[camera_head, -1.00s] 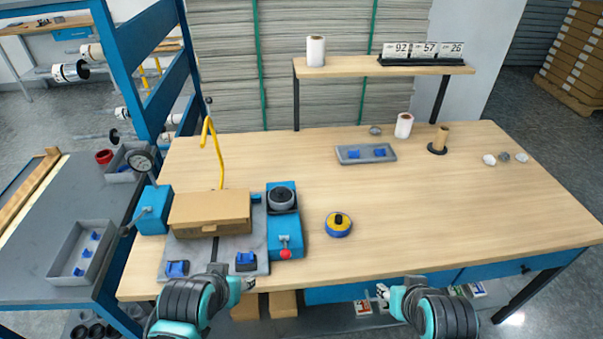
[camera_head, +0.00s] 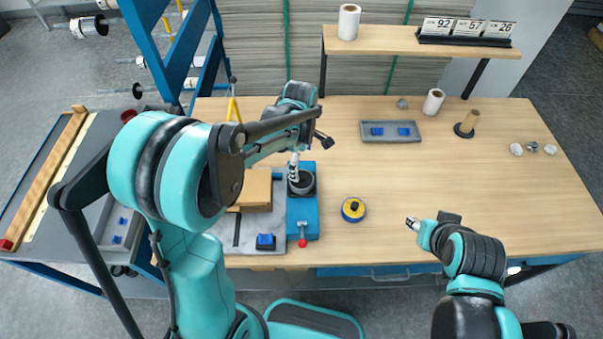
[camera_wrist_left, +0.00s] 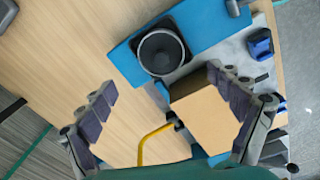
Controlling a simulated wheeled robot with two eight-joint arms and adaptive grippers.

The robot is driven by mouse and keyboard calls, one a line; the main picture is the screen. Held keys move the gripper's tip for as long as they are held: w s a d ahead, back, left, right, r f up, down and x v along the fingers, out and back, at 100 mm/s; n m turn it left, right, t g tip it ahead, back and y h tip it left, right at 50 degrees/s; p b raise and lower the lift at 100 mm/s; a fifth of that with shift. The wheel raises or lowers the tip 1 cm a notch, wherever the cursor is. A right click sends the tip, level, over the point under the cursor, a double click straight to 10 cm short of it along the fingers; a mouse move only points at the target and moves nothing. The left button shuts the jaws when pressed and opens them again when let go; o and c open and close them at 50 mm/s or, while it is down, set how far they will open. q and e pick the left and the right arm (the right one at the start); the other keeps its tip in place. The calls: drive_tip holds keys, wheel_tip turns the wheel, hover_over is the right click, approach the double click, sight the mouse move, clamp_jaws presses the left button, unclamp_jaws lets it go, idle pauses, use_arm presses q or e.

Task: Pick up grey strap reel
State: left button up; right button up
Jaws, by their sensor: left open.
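A dark grey round reel (camera_head: 302,183) sits on the blue stand (camera_head: 303,215) at the left of the table, partly covered by my left gripper in the head view. It shows in full in the left wrist view (camera_wrist_left: 160,52), lying flat on the blue stand (camera_wrist_left: 205,28). My left gripper (camera_head: 308,150) is open and empty, above and just behind the reel. In the left wrist view my left gripper (camera_wrist_left: 162,85) has its fingers wide apart, with the reel beyond the fingertips. My right gripper (camera_head: 414,223) is over the table's front right; its finger spacing is unclear.
A cardboard box (camera_head: 257,188) stands left of the reel, with a yellow hook (camera_wrist_left: 158,132) near it. A grey tray (camera_head: 390,139) is farther back. The table (camera_head: 460,170) is mostly clear right of centre.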

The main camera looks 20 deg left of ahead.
sight(302, 175)
use_arm(q)
drive_tip(key=shift+w+d+f+n, duration=0.1)
drive_tip(key=shift+w+f+n, duration=0.05)
drive_tip(key=shift+w+n, duration=0.15)
drive_tip(key=shift+f, duration=0.35)
drive_tip(key=f+b, duration=0.1)
drive_tip(key=f, duration=0.2)
drive_tip(key=f+b, duration=0.1)
drive_tip(key=f, duration=0.3)
drive_tip(key=shift+s+f, duration=0.2)
drive_tip(key=shift+f, duration=0.05)
drive_tip(key=c, duration=1.4)
